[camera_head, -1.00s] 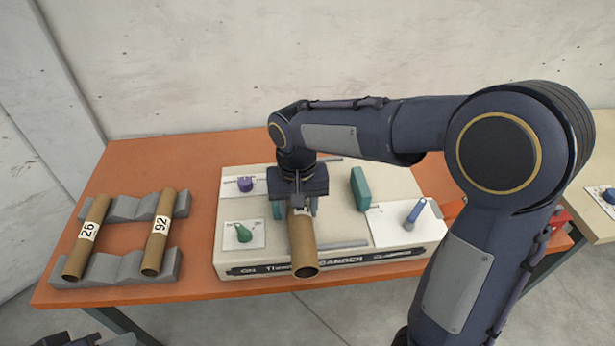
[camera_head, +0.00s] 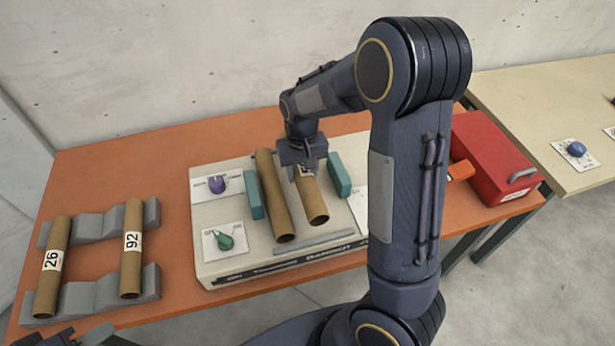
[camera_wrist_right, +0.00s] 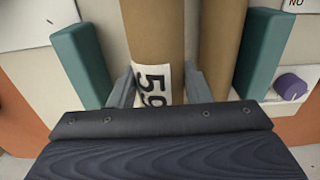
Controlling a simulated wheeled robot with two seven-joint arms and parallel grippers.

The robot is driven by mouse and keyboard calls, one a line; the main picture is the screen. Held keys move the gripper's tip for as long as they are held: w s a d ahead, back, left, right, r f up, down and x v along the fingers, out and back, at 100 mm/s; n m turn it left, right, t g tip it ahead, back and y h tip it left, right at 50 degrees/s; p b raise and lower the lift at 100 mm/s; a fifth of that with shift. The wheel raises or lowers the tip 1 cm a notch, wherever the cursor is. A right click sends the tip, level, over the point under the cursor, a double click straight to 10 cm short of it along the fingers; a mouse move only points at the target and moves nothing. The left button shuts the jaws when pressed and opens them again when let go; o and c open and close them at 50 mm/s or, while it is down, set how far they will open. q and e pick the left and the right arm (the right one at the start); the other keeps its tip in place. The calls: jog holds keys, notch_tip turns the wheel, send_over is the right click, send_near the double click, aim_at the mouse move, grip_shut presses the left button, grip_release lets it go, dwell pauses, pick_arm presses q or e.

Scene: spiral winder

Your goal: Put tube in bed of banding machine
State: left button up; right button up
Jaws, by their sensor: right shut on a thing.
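My right gripper (camera_head: 302,170) points down and is shut on a brown cardboard tube (camera_head: 313,200). In the wrist view this tube (camera_wrist_right: 152,35) stands between the fingers, with a white label that seems to read 59. The tube is over the bed of the cream banding machine (camera_head: 212,264), between two teal blocks (camera_head: 254,195) (camera_head: 340,174). A second tube (camera_head: 273,195) lies beside it on the left, near the left teal block. I cannot tell whether the held tube touches the bed. Dark parts at the lower left seem to be my left gripper (camera_head: 75,337), mostly cut off.
Tubes 26 (camera_head: 52,280) and 92 (camera_head: 132,265) lie on grey notched racks (camera_head: 98,225) at the left. The machine has a purple knob (camera_head: 217,184) and a green knob (camera_head: 224,240). A red toolbox (camera_head: 490,160) stands at the right.

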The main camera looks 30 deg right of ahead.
jog(key=shift+w+d+f, duration=0.2)
jog(key=shift+d+f, duration=0.35)
jog(key=shift+f, duration=0.1)
jog(key=f, duration=0.2)
jog(key=f+p, duration=0.1)
jog(key=shift+w+d+f, duration=0.1)
jog(key=shift+d+f, duration=0.3)
jog(key=shift+f, duration=0.1)
jog(key=shift+f, duration=0.1)
jog(key=shift+f, duration=0.15)
jog(key=o, duration=1)
